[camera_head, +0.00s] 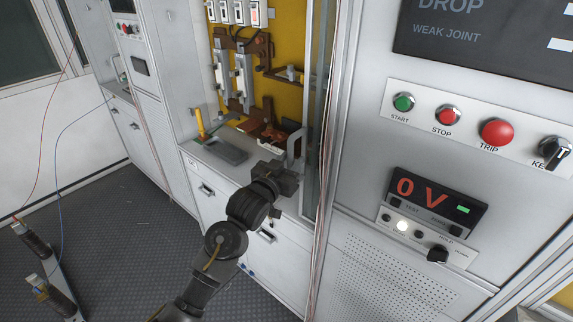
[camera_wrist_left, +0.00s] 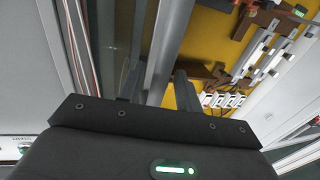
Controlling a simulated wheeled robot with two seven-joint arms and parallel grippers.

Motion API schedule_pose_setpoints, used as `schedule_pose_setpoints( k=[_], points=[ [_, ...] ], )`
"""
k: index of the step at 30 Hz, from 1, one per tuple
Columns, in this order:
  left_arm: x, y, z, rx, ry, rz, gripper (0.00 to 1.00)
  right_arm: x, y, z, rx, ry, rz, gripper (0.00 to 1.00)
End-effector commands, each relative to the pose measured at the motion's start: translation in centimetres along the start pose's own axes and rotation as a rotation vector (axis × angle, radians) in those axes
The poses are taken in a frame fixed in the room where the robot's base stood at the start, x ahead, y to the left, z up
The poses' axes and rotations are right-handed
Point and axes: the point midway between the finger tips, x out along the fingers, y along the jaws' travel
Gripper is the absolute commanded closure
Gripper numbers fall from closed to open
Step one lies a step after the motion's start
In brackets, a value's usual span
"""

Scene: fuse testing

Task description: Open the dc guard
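The dc guard (camera_head: 319,85) appears to be the narrow glazed panel with a grey frame at the right side of the yellow-backed bay in the head view. A grey bar-like handle (camera_head: 298,146) shows low beside it. My left gripper (camera_head: 287,178) is just below this handle, at the bay's front edge. In the left wrist view my left gripper (camera_wrist_left: 160,90) has its two dark fingers apart. A grey metal bar (camera_wrist_left: 172,45) runs between them in the picture; I cannot tell whether they touch it. My right gripper is not in view.
The bay's counter (camera_head: 225,150) holds a grey block and a yellow-handled tool (camera_head: 201,124). A control panel with buttons (camera_head: 470,128) and a red "0 V" display (camera_head: 422,193) stands close on the right. Open floor (camera_head: 120,230) lies at left, with two cabled probes (camera_head: 35,240).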

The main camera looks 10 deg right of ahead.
Motion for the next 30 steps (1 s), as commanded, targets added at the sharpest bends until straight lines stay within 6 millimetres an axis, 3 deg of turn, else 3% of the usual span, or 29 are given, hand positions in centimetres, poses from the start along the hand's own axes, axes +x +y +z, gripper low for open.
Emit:
schedule_pose_setpoints(
  k=[5,18,23,30],
  points=[
    [-1.6,0.0,0.3,0.0,0.001,0.001,0.66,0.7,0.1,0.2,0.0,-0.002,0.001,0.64],
    [-9.5,-0.1,0.2,0.0,0.001,-0.001,0.66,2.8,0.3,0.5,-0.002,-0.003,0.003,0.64],
    [-10.6,-0.1,0.1,0.0,-0.001,-0.001,0.66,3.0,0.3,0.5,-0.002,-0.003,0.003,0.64],
    [-10.8,-0.1,0.1,0.0,-0.001,-0.001,0.66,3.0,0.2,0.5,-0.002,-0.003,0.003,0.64]
  ],
)
